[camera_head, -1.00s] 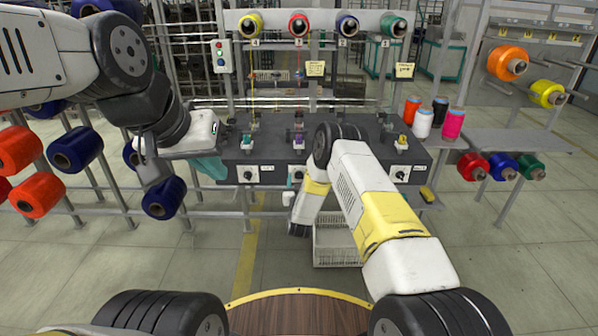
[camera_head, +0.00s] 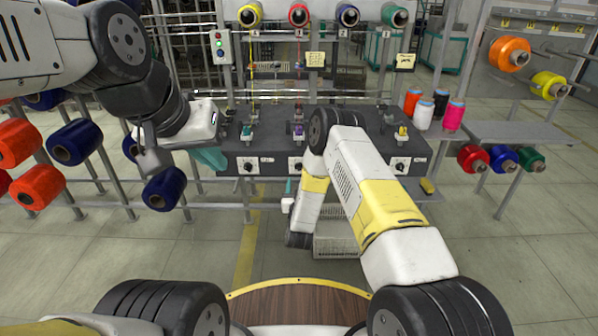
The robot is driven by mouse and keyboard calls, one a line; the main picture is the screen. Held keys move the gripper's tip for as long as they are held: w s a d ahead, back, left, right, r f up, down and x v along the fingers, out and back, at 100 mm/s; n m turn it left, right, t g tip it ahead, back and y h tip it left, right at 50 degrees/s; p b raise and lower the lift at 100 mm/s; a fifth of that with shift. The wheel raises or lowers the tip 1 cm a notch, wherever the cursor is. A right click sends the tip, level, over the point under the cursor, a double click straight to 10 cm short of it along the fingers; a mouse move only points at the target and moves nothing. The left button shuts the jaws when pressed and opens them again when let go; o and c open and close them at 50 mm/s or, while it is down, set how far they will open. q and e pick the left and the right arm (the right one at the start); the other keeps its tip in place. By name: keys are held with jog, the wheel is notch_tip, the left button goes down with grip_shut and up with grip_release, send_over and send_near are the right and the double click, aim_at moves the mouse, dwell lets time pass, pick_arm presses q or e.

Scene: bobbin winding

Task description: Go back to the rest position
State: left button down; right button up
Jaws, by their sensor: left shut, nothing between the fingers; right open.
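My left gripper (camera_head: 150,162) is at the left, in front of the rack of thread spools. Its grey fingers point down and are shut, with nothing seen between them. A white and teal part of that hand lies close to the left end of the dark winding bench (camera_head: 270,165). My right arm bends at an elbow in front of the bench, and its forearm hangs down. My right gripper (camera_head: 289,196) is mostly hidden behind that forearm. Only a small white and teal part shows, low in front of the bench. It is open, and I see nothing held in it.
The bench carries several small winding stations. Coloured spools hang on a bar (camera_head: 325,17) above it. A pale crate (camera_head: 336,246) stands on the floor below, partly behind my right forearm. A side shelf (camera_head: 510,133) with spools is at the right. The floor at lower right is clear.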

jog(key=w+d+r+g+y, duration=0.1)
jog(key=w+r, duration=0.1)
jog(key=r, duration=0.6)
jog(key=w+d+r+g+y, duration=0.1)
jog(key=w+r+g, duration=0.1)
jog(key=r, duration=0.6)
jog(key=s+d+r+g, duration=0.25)
jog(key=s+r, duration=0.35)
jog(key=r, duration=0.6)
jog(key=s+d+r+g, duration=0.2)
jog(key=s+d+r, duration=0.15)
jog(key=s, duration=0.55)
jog(key=s+d+r+g, duration=0.1)
jog(key=s+d+r, duration=0.1)
jog(key=s+r, duration=0.5)
jog(key=s+d+f+g, duration=0.1)
jog(key=s+d, duration=0.1)
jog(key=s, duration=0.8)
jog(key=s+d+f+g, duration=0.1)
jog(key=s+d+g, duration=0.1)
jog(key=s, duration=0.9)
jog(key=shift+s, duration=0.15)
jog(key=shift+d+f, duration=0.1)
